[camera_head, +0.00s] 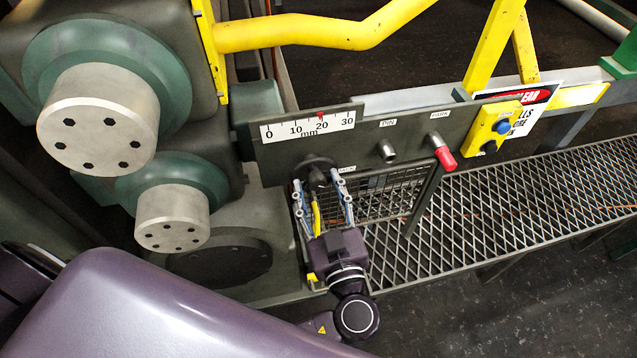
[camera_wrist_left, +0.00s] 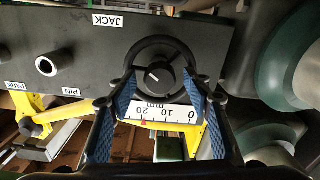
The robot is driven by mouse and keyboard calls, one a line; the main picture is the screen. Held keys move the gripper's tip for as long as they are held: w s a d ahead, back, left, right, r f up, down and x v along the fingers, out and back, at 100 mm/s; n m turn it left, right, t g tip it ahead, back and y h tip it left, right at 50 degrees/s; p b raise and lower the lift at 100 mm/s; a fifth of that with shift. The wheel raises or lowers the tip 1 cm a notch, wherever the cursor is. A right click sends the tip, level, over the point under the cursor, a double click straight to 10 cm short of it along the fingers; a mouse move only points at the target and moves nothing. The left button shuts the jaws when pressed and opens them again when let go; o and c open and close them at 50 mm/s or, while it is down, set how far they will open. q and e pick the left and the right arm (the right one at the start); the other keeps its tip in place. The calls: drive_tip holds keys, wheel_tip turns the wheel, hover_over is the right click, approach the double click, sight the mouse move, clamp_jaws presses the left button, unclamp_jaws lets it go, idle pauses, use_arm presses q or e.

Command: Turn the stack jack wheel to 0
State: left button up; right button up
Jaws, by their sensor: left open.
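The jack wheel (camera_wrist_left: 155,77) is a black round wheel with a white line on its hub, on a dark panel under the JACK label (camera_wrist_left: 107,20) as it appears upside down in the left wrist view. In the head view the wheel (camera_head: 318,174) is partly hidden by my left gripper (camera_head: 320,187). My left gripper (camera_wrist_left: 155,94) is open, with its blue-padded fingers on either side of the wheel; I cannot tell whether they touch it. The scale (camera_head: 308,127) reads 0 to 30 mm, with its red pointer (camera_head: 320,114) at about 20. My right gripper is not in view.
The PIN knob (camera_head: 387,151) and the red-handled PARK pin (camera_head: 444,153) stick out right of the wheel. A yellow button box (camera_head: 493,127) is farther right. Large steel roll ends (camera_head: 98,119) stand at left. A wire mesh guard (camera_head: 392,195) hangs below the panel.

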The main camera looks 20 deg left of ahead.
use_arm(q)
drive_tip(key=c, duration=1.1)
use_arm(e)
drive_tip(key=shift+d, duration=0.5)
use_arm(q)
drive_tip(key=shift+c, duration=0.2)
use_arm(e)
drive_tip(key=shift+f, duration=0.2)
use_arm(q)
drive_tip(key=m+b, duration=0.1)
drive_tip(key=m, duration=0.1)
drive_tip(key=shift+f+m+b, duration=0.1)
drive_tip(key=shift+m+b, duration=0.2)
drive_tip(key=shift+m, duration=1.1)
drive_tip(key=shift+m+b, duration=0.35)
drive_tip(key=shift+m, duration=0.55)
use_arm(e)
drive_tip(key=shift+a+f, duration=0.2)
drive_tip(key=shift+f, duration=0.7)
